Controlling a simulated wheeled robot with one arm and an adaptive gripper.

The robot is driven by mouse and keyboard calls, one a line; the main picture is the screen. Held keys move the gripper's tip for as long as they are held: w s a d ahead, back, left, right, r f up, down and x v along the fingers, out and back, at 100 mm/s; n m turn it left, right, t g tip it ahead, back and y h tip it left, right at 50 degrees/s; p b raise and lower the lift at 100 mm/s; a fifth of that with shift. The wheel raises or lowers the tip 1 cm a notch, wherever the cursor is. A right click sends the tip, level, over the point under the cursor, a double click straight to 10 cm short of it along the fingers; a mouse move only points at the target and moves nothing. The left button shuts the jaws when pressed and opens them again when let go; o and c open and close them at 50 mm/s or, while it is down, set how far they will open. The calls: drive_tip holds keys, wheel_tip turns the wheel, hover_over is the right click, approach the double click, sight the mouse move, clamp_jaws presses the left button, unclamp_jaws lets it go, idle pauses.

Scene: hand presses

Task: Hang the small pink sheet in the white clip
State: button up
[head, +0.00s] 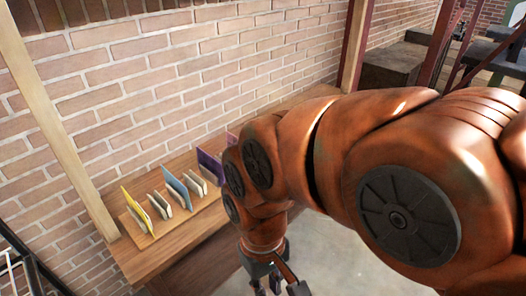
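My gripper (276,284) is at the bottom edge of the head view, below my rust-orange arm. Its dark finger parts show, but the tips are cut off or too small to read, so I cannot tell whether it is open or holds anything.
A wooden bench (160,262) runs along the brick wall. On it stand a yellow sheet (138,208), a blue sheet (176,188), a purple sheet (211,166) and several small pale pieces between them. Pale floor (335,262) shows right of my gripper.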

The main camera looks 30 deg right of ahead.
drive_tip(key=w+a+f+m+t+y+b, duration=0.1)
drive_tip(key=w+a+f+m+y+b, duration=0.2)
drive_tip(key=w+a+m+y+b, duration=0.65)
drive_tip(key=w+d+m+t+y, duration=0.35)
drive_tip(key=w+t, duration=0.25)
drive_tip(key=w, duration=1.5)
drive_tip(key=w+d+f+m+t+h+b, duration=0.15)
drive_tip(key=w+d+f+m+t, duration=0.3)
drive_tip(key=d, duration=0.55)
drive_tip(key=w+d+f+m+t+h+b, duration=0.1)
drive_tip(key=w+d+f+m+t+b, duration=0.2)
drive_tip(key=w+d+m, duration=0.5)
drive_tip(key=s+d+f+m+t+h+b, duration=0.1)
drive_tip(key=d+f+m+t+h, duration=0.2)
drive_tip(key=d, duration=0.7)
drive_tip(key=s+d+f+m+t+h+b, duration=0.15)
drive_tip(key=d+f+m+h, duration=0.3)
drive_tip(key=d, duration=0.45)
drive_tip(key=shift+y, duration=0.3)
drive_tip(key=x, duration=0.4)
drive_tip(key=b+x, duration=0.1)
drive_tip(key=x, duration=0.3)
drive_tip(key=shift+w+d+r, duration=0.2)
drive_tip(key=shift+r, duration=0.05)
drive_tip(key=shift+x, duration=1)
